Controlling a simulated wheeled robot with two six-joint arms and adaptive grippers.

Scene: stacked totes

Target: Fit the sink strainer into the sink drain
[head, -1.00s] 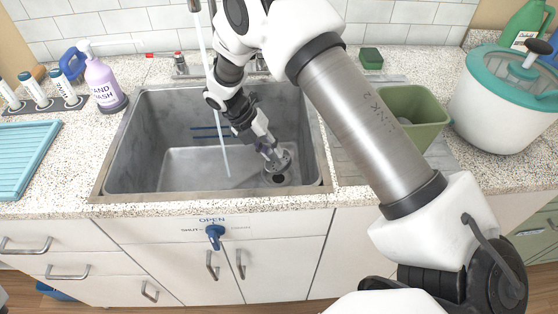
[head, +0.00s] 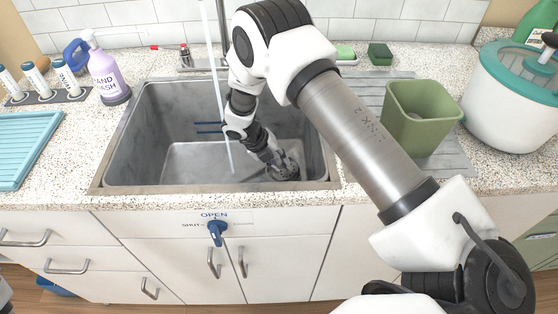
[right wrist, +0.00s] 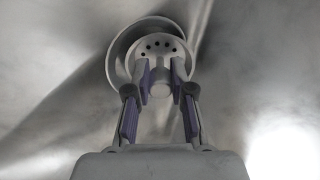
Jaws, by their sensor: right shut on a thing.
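The sink strainer is a grey metal disc with a ring of holes and a central knob. In the right wrist view the strainer (right wrist: 177,45) is between my right gripper's fingers (right wrist: 160,80), which are shut on its knob. The round rim of the sink drain (right wrist: 121,40) shows behind it as a crescent at the upper left, so the two look slightly off centre. In the head view my right gripper (head: 277,163) is low in the right part of the sink (head: 185,160), over the drain area. Whether the strainer touches the drain is unclear. My left gripper is not in view.
A thin water stream (head: 218,100) falls into the sink left of my right arm. The sink walls enclose the gripper. A green bin (head: 420,115) stands on the right drainboard. A hand wash bottle (head: 104,75) stands left of the sink. A blue lever (head: 216,232) is on the front.

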